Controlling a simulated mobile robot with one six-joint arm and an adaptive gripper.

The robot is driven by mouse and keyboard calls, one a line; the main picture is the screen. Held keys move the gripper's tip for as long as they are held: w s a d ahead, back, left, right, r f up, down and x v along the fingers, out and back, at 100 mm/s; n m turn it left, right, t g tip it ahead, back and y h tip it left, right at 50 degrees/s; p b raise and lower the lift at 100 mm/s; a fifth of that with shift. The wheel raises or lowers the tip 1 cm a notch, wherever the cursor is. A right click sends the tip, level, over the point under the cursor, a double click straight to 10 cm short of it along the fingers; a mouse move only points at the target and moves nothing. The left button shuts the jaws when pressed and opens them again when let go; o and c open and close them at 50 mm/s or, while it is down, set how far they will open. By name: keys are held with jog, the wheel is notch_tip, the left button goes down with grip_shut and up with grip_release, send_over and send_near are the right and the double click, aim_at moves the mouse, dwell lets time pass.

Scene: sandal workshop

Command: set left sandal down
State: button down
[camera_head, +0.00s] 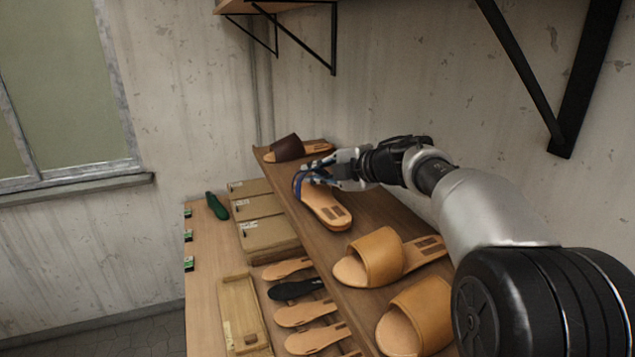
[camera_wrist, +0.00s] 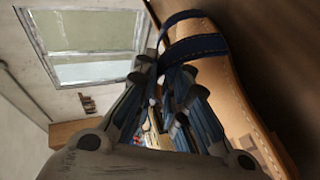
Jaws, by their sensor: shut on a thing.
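The held sandal (camera_head: 325,207) has a tan sole and blue straps, and lies along the raised wooden shelf (camera_head: 376,212) between a dark brown sandal and a tan one. My gripper (camera_head: 312,172) is shut on it at the strap end, reaching in from the right. In the wrist view the sandal (camera_wrist: 222,85) fills the right side, with my gripper's fingers (camera_wrist: 165,85) against its blue strap. The sole looks close to the shelf, but I cannot tell whether it touches. The fingers hide part of the straps.
A dark brown sandal (camera_head: 287,148) sits at the shelf's far end. Tan sandals (camera_head: 380,257) (camera_head: 418,318) stand at the near end. Below are boxes (camera_head: 268,234), loose soles (camera_head: 296,289), a wooden tray (camera_head: 240,312) and a green sole (camera_head: 217,206) on the workbench (camera_head: 205,290). Brackets (camera_head: 585,80) hang above.

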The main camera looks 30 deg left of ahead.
jog(key=shift+f, duration=0.7)
jog(key=c, duration=1.6)
grip_release()
jog(key=b+v, duration=0.1)
jog(key=v, duration=1.1)
